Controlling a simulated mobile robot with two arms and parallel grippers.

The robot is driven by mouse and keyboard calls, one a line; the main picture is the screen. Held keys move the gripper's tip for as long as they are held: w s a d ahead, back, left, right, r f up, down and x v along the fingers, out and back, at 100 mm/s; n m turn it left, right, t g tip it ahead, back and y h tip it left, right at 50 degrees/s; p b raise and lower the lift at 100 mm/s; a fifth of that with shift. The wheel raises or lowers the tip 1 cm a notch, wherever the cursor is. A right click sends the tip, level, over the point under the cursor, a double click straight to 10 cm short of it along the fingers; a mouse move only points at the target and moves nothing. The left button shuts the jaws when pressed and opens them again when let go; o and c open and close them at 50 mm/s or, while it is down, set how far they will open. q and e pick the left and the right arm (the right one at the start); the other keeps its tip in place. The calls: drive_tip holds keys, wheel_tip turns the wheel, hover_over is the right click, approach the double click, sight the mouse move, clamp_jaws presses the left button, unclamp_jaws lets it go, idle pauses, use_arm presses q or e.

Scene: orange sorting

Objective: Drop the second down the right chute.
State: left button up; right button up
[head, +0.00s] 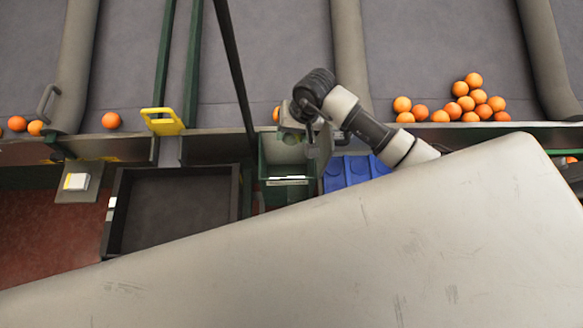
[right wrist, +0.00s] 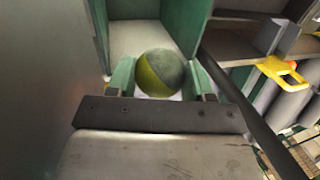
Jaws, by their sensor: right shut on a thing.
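The second is a round fruit (right wrist: 160,72), half yellow-green and half dull grey-green. In the right wrist view it sits between the teal fingers of my right gripper (right wrist: 160,82), which is shut on it. A green-walled chute (right wrist: 184,25) with a pale inner face shows just beyond the fruit. In the head view my right gripper (head: 302,128) hangs at the upper part of the green chute (head: 272,160), and the fruit in it cannot be made out. My left gripper is not in view.
Several oranges (head: 468,103) lie at the belt's front edge, right. A black bin (head: 233,205) stands left of the chute, and a blue container (head: 335,178) right of it. A yellow handle (head: 162,121) and dark bar (head: 236,65) are at left. A large pale surface fills the foreground.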

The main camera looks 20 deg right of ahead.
drive_tip(key=o, duration=0.6)
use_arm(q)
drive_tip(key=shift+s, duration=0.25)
use_arm(e)
drive_tip(key=o, duration=0.4)
drive_tip(key=shift+r, duration=0.1)
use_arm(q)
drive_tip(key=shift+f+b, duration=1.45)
use_arm(e)
drive_tip(key=v, duration=1)
drive_tip(key=shift+r, duration=0.35)
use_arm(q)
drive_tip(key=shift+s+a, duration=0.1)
use_arm(e)
drive_tip(key=shift+s, duration=0.2)
